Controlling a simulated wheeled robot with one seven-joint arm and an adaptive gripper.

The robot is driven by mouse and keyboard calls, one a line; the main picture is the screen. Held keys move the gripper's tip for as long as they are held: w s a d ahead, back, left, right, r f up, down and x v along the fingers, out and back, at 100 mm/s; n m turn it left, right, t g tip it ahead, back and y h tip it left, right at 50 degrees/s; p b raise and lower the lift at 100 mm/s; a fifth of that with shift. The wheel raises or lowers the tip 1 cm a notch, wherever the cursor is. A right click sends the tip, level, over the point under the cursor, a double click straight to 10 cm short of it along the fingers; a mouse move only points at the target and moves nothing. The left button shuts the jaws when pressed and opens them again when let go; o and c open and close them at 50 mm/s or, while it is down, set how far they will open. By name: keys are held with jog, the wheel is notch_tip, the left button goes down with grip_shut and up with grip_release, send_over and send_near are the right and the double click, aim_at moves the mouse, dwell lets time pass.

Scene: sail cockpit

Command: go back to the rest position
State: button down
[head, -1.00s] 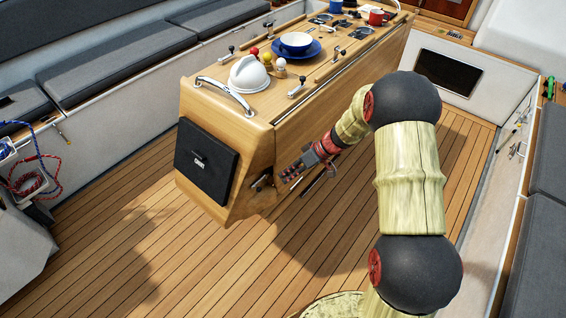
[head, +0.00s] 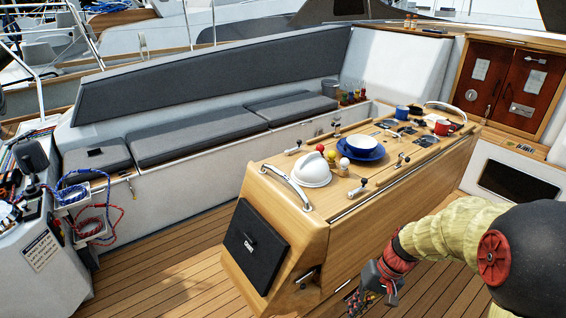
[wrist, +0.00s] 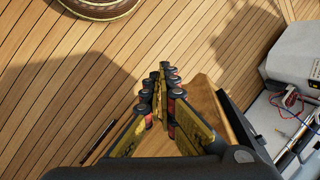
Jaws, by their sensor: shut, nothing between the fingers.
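My gripper (head: 374,287) is low at the right side of the wooden cockpit table (head: 278,215), near the bottom of the head view. In the wrist view my gripper (wrist: 163,80) points over the teak floor (wrist: 110,75), with its fingertips together and nothing between them. Part of the wooden table (wrist: 205,92) shows just behind and right of the fingers. I cannot tell whether the gripper touches it.
On the table are a white dome (head: 314,170), a blue plate with a bowl (head: 362,148), coloured balls (head: 344,163) and a red mug (head: 443,127). A grey-cushioned bench (head: 200,140) runs along the back. Coiled ropes (head: 92,215) hang at the left.

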jog(key=s+r+t+h, duration=0.1)
jog(key=s+r+t, duration=0.1)
jog(key=s+r, duration=0.3)
jog(key=s+r+n+t+h+p, duration=0.1)
jog(key=s+r, duration=0.4)
jog(key=r, duration=0.6)
jog(key=s+r+t+h, duration=0.2)
jog(key=s+r, duration=0.3)
jog(key=r, duration=0.3)
jog(key=shift+a+t, duration=0.35)
jog(key=shift+t, duration=0.45)
jog(key=c, duration=2.5)
grip_release()
jog(key=shift+c, duration=0.2)
